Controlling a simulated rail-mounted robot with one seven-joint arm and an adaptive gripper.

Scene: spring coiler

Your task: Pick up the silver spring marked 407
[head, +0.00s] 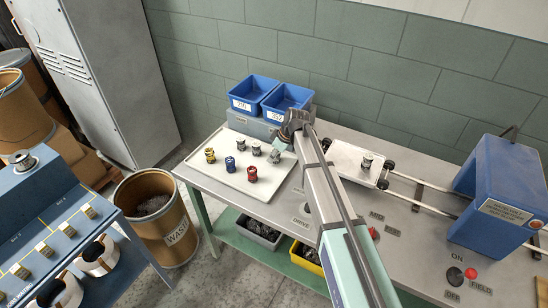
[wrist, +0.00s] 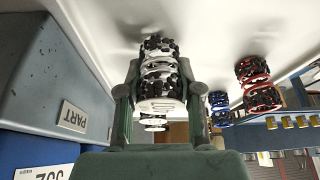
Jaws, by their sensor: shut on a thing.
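My gripper (head: 279,149) is over the right part of the white tray (head: 225,183) in the head view. In the wrist view my gripper (wrist: 160,85) has a finger on each side of a silver-and-black spring (wrist: 158,58) and is shut on it. In the head view this spring (head: 274,156) shows small at the gripper. Other silver-and-black springs (head: 256,148) stand to its left on the tray. I cannot tell whether the held spring touches the tray.
Yellow (head: 210,155), blue (head: 230,164) and red (head: 252,173) springs stand on the tray. Two blue bins (head: 253,93) sit on a grey block behind it. Another spring (head: 366,163) sits on a wheeled carriage at right, before a blue machine (head: 497,190).

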